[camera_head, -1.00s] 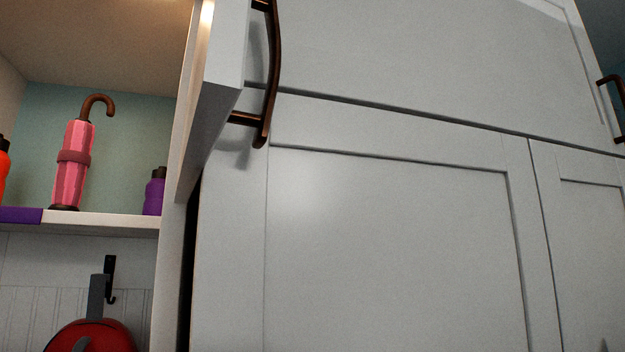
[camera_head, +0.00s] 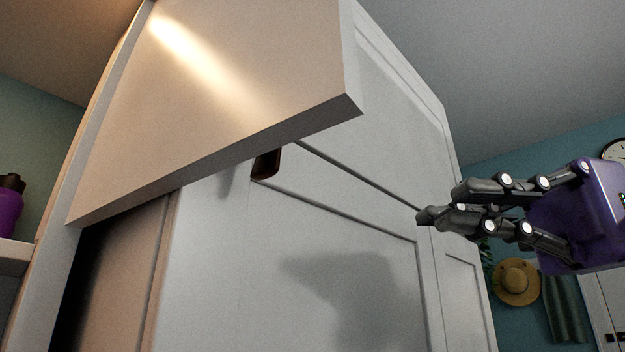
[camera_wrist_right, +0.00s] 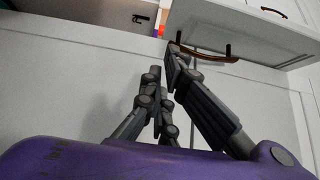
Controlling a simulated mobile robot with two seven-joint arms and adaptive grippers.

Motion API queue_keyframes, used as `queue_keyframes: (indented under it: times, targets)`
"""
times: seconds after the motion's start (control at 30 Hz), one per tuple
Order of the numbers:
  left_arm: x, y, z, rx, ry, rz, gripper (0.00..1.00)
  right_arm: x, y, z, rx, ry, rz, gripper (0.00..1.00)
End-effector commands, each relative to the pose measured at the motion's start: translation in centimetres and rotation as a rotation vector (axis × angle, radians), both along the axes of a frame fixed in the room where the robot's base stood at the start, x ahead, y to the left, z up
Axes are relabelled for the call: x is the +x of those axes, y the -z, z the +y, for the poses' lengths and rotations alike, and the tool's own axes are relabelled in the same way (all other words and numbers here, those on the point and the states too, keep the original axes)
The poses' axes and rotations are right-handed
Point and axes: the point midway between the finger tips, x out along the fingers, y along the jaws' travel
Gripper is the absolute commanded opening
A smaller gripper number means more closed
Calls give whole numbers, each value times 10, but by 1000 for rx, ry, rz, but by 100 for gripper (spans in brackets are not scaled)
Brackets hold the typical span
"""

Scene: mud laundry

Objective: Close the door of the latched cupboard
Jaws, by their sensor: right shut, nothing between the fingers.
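The cupboard's upper white door (camera_head: 240,75) stands open, swung out toward me, its inner face and lower edge showing in the head view. The dark handle (camera_head: 266,164) is mostly hidden behind it; only its lower end shows. In the right wrist view the door (camera_wrist_right: 245,25) is at the upper right, with its curved bronze handle (camera_wrist_right: 205,52) beyond the fingertips. My right gripper (camera_head: 437,207) is shut and empty, to the right of the door and apart from it in the head view. It also shows in the wrist view (camera_wrist_right: 166,68). My left gripper is not in view.
The closed lower panel (camera_head: 330,270) of the cabinet lies below the open door. A purple bottle (camera_head: 10,205) stands on a shelf at the left edge. A straw hat (camera_head: 516,282) hangs on the blue wall at right. Space between gripper and door looks clear.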

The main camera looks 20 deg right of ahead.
Motion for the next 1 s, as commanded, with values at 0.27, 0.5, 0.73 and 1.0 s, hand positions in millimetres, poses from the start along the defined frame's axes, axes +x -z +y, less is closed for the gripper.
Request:
queue_keyframes:
  times: [0.27, 0.5, 0.73, 1.0]
  targets:
    - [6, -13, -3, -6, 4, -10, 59, 4, -2, 55, -7, 0, -1, 0]
    - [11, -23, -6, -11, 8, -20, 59, 2, -3, 99, -2, 1, -2, 0]
    - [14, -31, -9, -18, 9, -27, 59, -12, -2, 118, -1, 1, -1, 0]
    - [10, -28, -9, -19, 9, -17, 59, -12, 0, 121, 3, 1, 4, 0]
